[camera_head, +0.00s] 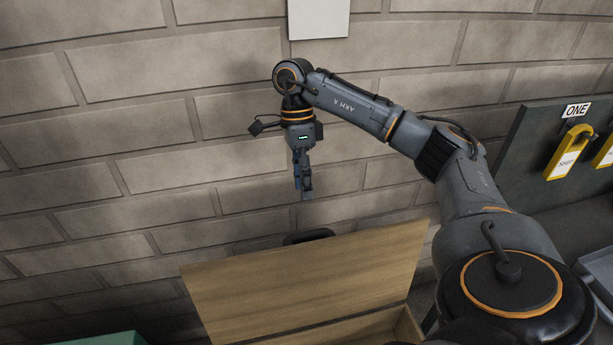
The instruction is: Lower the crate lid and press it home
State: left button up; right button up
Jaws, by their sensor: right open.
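The wooden crate lid (305,277) stands raised and tilted in the lower middle of the head view, its broad face toward me. A dark handle (308,236) shows at its top edge. Part of the crate (385,328) shows below the lid, at the bottom edge of the picture; most of it is out of view. My right gripper (306,192) points down above the lid's top edge, near the handle and apart from it. It is open and holds nothing. My left gripper is not in view.
A block wall (120,130) fills the background. On the right, a dark board (520,150) carries yellow tags (567,152) under a sign (576,110) reading ONE. A grey tray (600,265) is at the right edge. A green object (110,339) shows at the bottom left.

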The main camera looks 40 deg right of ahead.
send_over(307, 232)
jog(key=w, duration=0.2)
notch_tip(307, 232, down, 4)
jog(key=p+x, duration=0.1)
jog(key=x, duration=0.1)
jog(key=d+x, duration=0.1)
jog(key=x, duration=0.2)
jog(key=shift+d+f+p, duration=0.1)
jog(key=shift+f+p, duration=0.25)
jog(key=shift+s+a+f, duration=0.2)
jog(key=shift+s+f, duration=0.05)
jog(key=shift+f, duration=0.35)
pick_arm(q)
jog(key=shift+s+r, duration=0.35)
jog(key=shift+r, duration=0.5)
pick_arm(e)
jog(key=shift+w+d+f, duration=0.1)
jog(key=shift+f, duration=0.1)
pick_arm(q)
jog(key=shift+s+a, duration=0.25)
pick_arm(e)
grip_shut()
